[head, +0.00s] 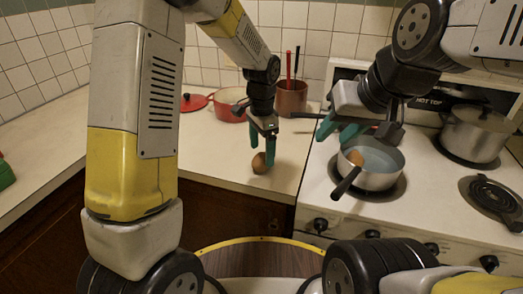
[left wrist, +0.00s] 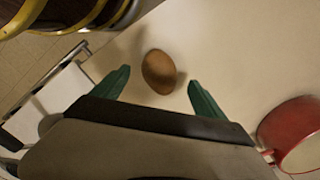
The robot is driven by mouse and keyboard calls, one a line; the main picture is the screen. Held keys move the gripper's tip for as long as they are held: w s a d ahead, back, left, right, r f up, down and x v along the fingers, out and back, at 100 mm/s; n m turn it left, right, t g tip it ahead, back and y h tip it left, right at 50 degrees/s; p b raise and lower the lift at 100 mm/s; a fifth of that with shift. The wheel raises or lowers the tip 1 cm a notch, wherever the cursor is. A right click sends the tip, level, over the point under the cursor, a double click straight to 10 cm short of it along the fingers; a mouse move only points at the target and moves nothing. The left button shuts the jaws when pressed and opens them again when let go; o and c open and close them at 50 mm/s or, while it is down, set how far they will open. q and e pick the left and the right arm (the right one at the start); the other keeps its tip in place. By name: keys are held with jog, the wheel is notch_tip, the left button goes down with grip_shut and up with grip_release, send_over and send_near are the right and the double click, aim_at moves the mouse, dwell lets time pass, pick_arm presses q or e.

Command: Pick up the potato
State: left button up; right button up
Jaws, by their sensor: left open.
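A brown potato (head: 260,163) lies on the pale counter near its front edge, left of the stove. In the left wrist view the potato (left wrist: 159,71) lies between the lines of my two green fingers, a little beyond their tips. My left gripper (head: 263,150) is open and points down at the potato from above. It also shows open and empty in the left wrist view (left wrist: 160,82). My right gripper (head: 340,132) is over the left side of the stove, beside the pot; its green fingers overlap in the view, so its opening is unclear.
A pot (head: 377,182) with liquid and a brownish item inside stands on the stove's front left burner. A red pot (head: 229,112) and a utensil holder (head: 291,99) stand farther back.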

aim_at(262, 157)
pick_arm(q)
jog(key=shift+s+f, duration=0.1)
jog(key=shift+f, duration=1.8)
jog(key=c, duration=1.6)
jog(key=shift+r, duration=0.1)
